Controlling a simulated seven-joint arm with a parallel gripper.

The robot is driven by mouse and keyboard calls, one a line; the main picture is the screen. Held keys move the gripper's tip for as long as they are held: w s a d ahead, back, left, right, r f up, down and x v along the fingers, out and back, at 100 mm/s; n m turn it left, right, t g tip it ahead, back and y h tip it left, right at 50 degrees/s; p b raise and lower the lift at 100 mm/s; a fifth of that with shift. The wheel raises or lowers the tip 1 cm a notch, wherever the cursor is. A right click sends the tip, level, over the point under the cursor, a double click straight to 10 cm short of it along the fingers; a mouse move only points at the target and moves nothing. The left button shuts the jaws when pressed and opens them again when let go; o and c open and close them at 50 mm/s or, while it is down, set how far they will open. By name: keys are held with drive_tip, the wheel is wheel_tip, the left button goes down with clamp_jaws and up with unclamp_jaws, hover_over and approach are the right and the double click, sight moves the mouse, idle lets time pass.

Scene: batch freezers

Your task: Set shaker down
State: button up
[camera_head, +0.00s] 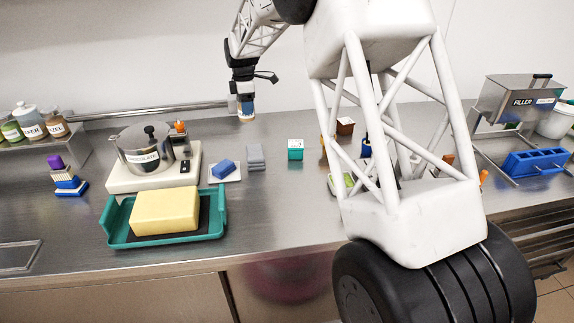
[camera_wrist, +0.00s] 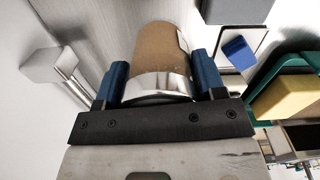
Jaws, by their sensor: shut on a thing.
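My gripper (camera_head: 246,97) is shut on the shaker (camera_head: 247,115) and holds it near the back wall, high in the head view. The shaker has a clear or shiny end and brown contents. In the wrist view the shaker (camera_wrist: 162,50) sits between the two blue fingers of my gripper (camera_wrist: 160,78). Its far end points away from the wrist camera over grey metal. The head view does not clearly show the gap between the shaker and the counter.
A steel pot (camera_head: 145,151) stands on a white base at left. A teal tray (camera_head: 216,220) with a yellow block lies in front. A blue sponge-like block (camera_head: 222,168), a grey stack (camera_head: 256,157) and a teal cube (camera_head: 295,150) stand nearby. Bare counter (camera_head: 275,200) lies in front of the cube.

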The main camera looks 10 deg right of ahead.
drive_tip(key=s+d+f, duration=0.1)
drive_tip(key=s+d, duration=0.3)
drive_tip(key=s, duration=0.9)
drive_tip(key=s+d+f+n, duration=0.1)
drive_tip(key=s+d, duration=0.4)
drive_tip(key=s, duration=0.9)
drive_tip(key=s+d+f, duration=0.2)
drive_tip(key=s+d, duration=0.3)
drive_tip(key=s, duration=0.8)
drive_tip(key=shift+s+f+n, duration=0.3)
drive_tip(key=shift+s+f, duration=0.1)
drive_tip(key=w, duration=0.5)
drive_tip(key=w+f, duration=0.1)
drive_tip(key=w, duration=1)
drive_tip(key=shift+a+f, duration=0.25)
drive_tip(key=shift+a, duration=0.05)
drive_tip(key=shift+f, duration=1.75)
drive_tip(key=shift+f, duration=0.15)
drive_tip(key=o, duration=1)
